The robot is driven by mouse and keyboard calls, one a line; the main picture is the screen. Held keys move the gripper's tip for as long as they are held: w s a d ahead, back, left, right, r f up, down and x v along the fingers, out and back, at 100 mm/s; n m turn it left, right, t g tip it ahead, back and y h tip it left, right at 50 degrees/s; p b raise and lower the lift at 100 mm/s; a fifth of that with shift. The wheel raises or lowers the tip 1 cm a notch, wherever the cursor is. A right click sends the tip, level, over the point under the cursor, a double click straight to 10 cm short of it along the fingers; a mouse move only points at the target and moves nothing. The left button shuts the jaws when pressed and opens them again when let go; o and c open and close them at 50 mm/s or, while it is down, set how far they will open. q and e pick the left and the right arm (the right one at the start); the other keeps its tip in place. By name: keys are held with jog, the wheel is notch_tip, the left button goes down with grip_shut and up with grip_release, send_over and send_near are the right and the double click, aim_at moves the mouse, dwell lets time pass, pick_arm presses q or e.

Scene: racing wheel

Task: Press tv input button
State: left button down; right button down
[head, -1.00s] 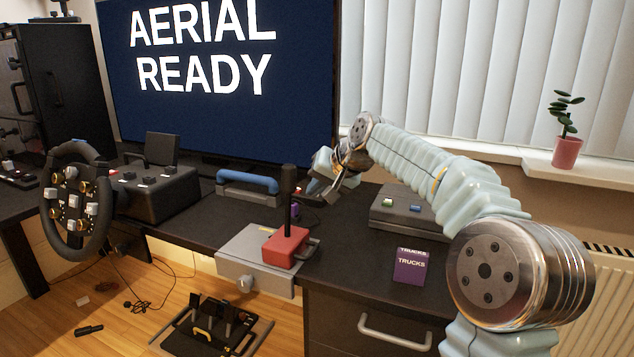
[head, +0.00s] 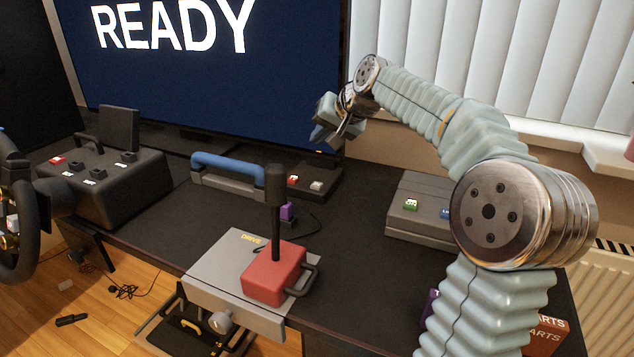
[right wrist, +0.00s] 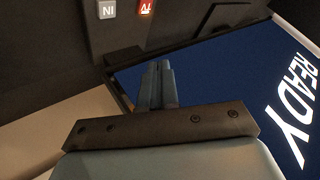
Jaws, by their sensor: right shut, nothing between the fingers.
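A dark button box (head: 318,195) lies on the desk in front of the TV's right part. It carries a red button (head: 293,180) and a white button (head: 316,186). In the right wrist view the red button (right wrist: 146,7) has letters like "TV" and the white button (right wrist: 107,9) letters like "IN", at the top edge. My right gripper (head: 322,135) is shut and empty, in the air above the box and in front of the TV screen. Its closed fingers (right wrist: 157,68) are apart from both buttons. The TV (head: 230,90) reads "READY". My left gripper is out of view.
A red-based shifter with a tall black lever (head: 276,215) stands in front of the button box. A blue-handled grey object (head: 228,163) lies left of it. A grey box (head: 415,205) with coloured buttons lies right.

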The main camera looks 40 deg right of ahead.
jog(key=shift+f, duration=0.1)
jog(key=b, duration=0.3)
send_over(320, 185)
notch_tip(320, 185, down, 7)
jog(key=shift+s+r, duration=0.1)
jog(key=shift+f+b, duration=0.85)
jog(key=shift+f, duration=0.05)
dwell(1.1)
jog(key=shift+f+b, duration=0.35)
jog(key=shift+f, duration=0.05)
jog(key=shift+f+b, duration=0.35)
jog(key=shift+f, duration=0.1)
dwell(0.5)
jog(key=shift+r, duration=0.1)
jog(key=shift+r+p, duration=0.7)
jog(key=shift+r, duration=0.05)
